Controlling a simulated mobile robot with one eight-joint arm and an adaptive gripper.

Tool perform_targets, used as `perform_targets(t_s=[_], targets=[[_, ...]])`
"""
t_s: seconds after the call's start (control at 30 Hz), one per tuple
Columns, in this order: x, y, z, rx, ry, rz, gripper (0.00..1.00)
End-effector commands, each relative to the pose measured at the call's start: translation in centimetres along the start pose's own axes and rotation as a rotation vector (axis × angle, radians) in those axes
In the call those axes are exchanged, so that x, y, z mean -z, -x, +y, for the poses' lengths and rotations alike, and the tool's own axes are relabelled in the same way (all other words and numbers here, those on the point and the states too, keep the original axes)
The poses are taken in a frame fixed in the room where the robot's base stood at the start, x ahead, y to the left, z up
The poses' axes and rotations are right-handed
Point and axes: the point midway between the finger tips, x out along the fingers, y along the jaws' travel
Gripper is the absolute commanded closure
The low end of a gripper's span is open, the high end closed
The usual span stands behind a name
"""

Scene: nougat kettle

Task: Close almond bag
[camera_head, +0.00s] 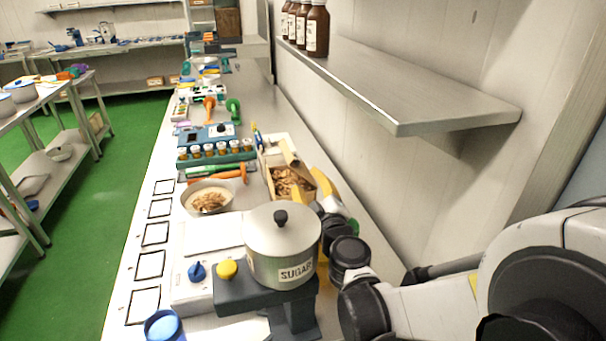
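An open, pale tan container with brown almond-like pieces (288,181) stands against the wall side of the bench, beyond the pot; I take it to be the almond bag. Its top is open and the contents show. My arm reaches in from the lower right, and its dark end with my gripper (322,208) is just in front of the container, to the right of the pot. The fingers are small and partly hidden, so I cannot tell whether they are open or shut, or whether they touch the container.
A lidded metal pot labelled SUGAR (283,246) stands close to my arm. A bowl of nuts (208,198) is left of the container. A yellow object (325,184) lies at its right. A wall shelf (400,88) with brown bottles (317,30) overhangs the bench.

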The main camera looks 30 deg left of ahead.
Motion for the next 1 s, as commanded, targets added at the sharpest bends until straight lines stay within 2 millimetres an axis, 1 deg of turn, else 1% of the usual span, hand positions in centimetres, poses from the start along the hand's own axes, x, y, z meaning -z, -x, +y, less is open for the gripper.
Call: perform_targets(t_s=[0.1, 0.27, 0.3, 0.37, 0.4, 0.43, 0.47, 0.57, 0.67, 0.8, 0.9, 1.0], targets=[[0.0, 0.3, 0.0, 0.000, 0.000, 0.000, 0.63], [0.0, 0.3, 0.0, 0.000, 0.000, 0.000, 0.63], [0.0, 0.3, 0.0, 0.000, 0.000, 0.000, 0.67], [0.0, 0.3, 0.1, 0.001, -0.007, 0.001, 0.86], [0.1, 0.2, 0.2, 0.002, -0.021, 0.002, 0.98], [0.1, 0.2, 0.4, 0.004, -0.039, 0.003, 1.00], [0.2, 0.1, 0.6, 0.007, -0.064, 0.005, 1.00], [0.4, -0.3, 1.9, 0.025, -0.209, 0.012, 1.00], [0.7, -0.8, 3.7, 0.058, -0.438, 0.013, 1.00], [0.6, -1.3, 6.2, 0.119, -0.816, -0.016, 1.00], [0.3, -1.5, 7.8, 0.157, -1.075, -0.058, 1.00], [-0.1, -1.5, 8.9, 0.182, -1.290, -0.108, 1.00]])
